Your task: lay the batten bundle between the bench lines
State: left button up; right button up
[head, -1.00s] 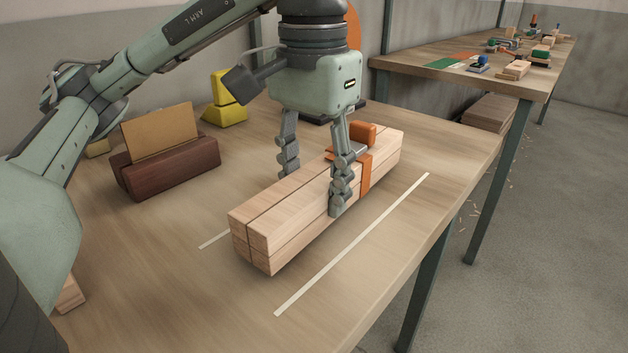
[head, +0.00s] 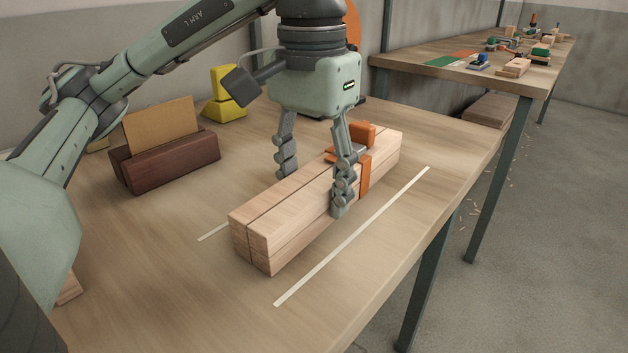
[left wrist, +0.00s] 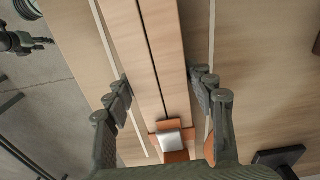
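The batten bundle (head: 290,222), pale battens with an orange strap (head: 366,172) and a grey buckle (left wrist: 172,140), lies on the bench. It is between two pale bench lines, the right one (head: 350,237) fully visible and the left one (head: 213,232) mostly hidden behind it. My left gripper (head: 313,178) is over the bundle, one finger down each side, spread slightly wider than it. The left wrist view shows the fingers (left wrist: 160,82) beside its sides, with a narrow gap at the right.
A dark red-brown block (head: 172,165) holding a tan board (head: 160,130) stands left of the bundle. A yellow object (head: 224,100) is behind it. The bench's right edge drops to the floor beyond the right line. Another bench (head: 450,72) with small items stands behind.

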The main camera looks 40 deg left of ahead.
pick_arm(q)
jog(key=shift+o, duration=1.3)
jog(key=shift+f, duration=0.15)
jog(key=shift+w+r, duration=0.15)
jog(key=shift+r, duration=0.65)
jog(key=shift+s+r, duration=0.2)
jog(key=shift+r, duration=3.15)
